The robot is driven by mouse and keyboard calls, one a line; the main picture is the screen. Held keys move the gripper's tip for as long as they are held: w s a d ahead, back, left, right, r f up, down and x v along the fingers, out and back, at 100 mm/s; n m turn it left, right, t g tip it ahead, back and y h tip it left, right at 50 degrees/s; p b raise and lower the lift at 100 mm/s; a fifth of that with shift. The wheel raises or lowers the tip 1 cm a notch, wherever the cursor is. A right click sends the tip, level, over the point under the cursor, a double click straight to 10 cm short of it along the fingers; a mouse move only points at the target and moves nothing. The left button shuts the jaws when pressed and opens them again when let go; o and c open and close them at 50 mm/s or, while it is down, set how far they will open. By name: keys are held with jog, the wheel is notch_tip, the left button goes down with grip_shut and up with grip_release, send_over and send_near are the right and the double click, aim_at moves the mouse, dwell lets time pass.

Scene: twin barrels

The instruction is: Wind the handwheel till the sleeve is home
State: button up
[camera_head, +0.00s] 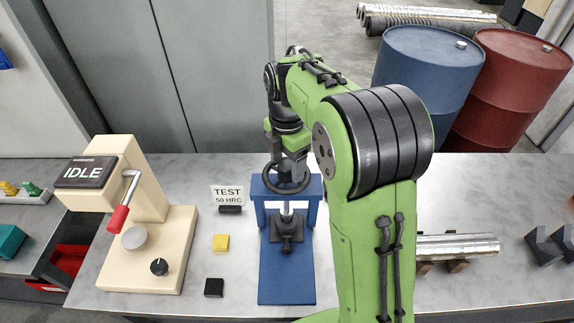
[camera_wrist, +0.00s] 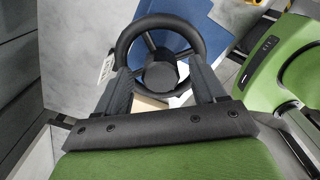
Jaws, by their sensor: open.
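A black handwheel (camera_head: 287,178) sits on top of a blue press frame (camera_head: 314,192). Below it a bright metal screw or shaft (camera_head: 287,208) goes down to a dark block (camera_head: 286,232) on the blue base. I cannot tell which part is the sleeve or how far it is seated. My gripper (camera_head: 286,160) is right above the wheel, pointing down. In the wrist view the handwheel (camera_wrist: 126,37) fills the middle, and the open fingers of my gripper (camera_wrist: 160,72) stand either side of its hub (camera_wrist: 160,75). Whether they touch the wheel is unclear.
A cream tester (camera_head: 150,230) with an IDLE display and red-handled lever stands left. A TEST sign (camera_head: 228,196), a yellow block (camera_head: 221,242) and a black block (camera_head: 214,287) lie between. A metal bar (camera_head: 460,245) rests right; blue (camera_head: 425,75) and red (camera_head: 510,85) barrels stand behind.

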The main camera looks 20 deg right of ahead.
jog(key=shift+f, duration=0.2)
jog(key=c, duration=1.1)
jog(key=shift+o, duration=0.2)
jog(key=shift+r+m, duration=0.1)
jog(key=shift+m, duration=0.2)
